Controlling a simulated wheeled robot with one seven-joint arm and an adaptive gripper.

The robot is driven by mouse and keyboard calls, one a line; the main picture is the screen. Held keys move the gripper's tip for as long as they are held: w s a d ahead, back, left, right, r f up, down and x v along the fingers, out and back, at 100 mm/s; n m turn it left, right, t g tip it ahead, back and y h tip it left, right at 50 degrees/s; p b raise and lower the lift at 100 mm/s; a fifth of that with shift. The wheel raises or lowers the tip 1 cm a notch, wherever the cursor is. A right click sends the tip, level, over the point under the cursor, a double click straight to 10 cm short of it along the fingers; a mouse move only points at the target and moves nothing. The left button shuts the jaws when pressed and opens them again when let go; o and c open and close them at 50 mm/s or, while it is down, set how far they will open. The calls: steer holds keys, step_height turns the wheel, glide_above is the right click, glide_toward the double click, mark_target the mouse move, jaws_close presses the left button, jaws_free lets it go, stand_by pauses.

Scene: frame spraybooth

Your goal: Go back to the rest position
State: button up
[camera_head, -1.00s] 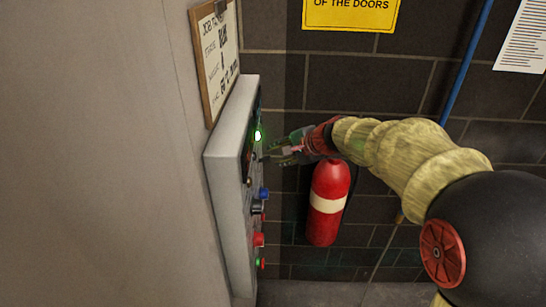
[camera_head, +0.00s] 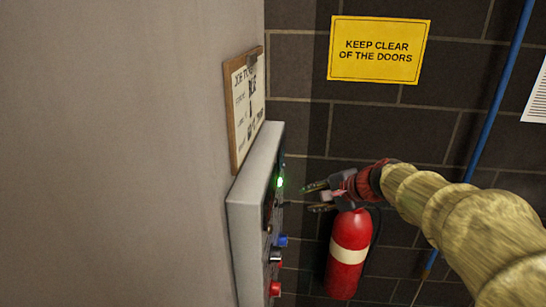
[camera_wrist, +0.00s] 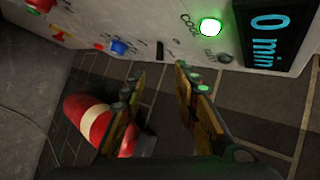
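My gripper (camera_head: 318,196) is held in front of the grey control panel (camera_head: 250,200), a little apart from it. Its fingers are spread, with nothing between them. In the wrist view my gripper (camera_wrist: 158,95) also shows its two fingers apart and empty. The panel (camera_wrist: 150,20) fills the top of that view, with a lit green lamp (camera_wrist: 210,27) beside the word COOL and a display (camera_wrist: 272,32) reading "0 min". A blue knob (camera_wrist: 119,47) and a red button (camera_wrist: 41,4) are at the left. The green lamp (camera_head: 280,182) also glows in the head view.
A red fire extinguisher (camera_head: 348,255) hangs on the dark block wall below my gripper. A clipboard (camera_head: 245,105) is above the panel. A yellow sign (camera_head: 379,49) and a blue pipe (camera_head: 490,120) are on the wall. The wall area between sign and gripper is clear.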

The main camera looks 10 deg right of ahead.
steer(key=s+a+f+n+g+h+b, duration=0.1)
steer(key=s+f+n+b, duration=0.3)
steer(key=s, duration=0.6)
steer(key=s+a+f+n+g+h+b, duration=0.1)
steer(key=s+f+n+h+b, duration=0.1)
steer(key=s+f+n+b, duration=0.2)
steer(key=s+a+f+n+g+h+b, duration=0.1)
steer(key=s+f+n+b, duration=0.3)
steer(key=s+f, duration=0.5)
steer(key=s+n, duration=0.2)
steer(key=s, duration=0.7)
steer(key=shift+a, duration=0.25)
steer(key=shift+s, duration=0.1)
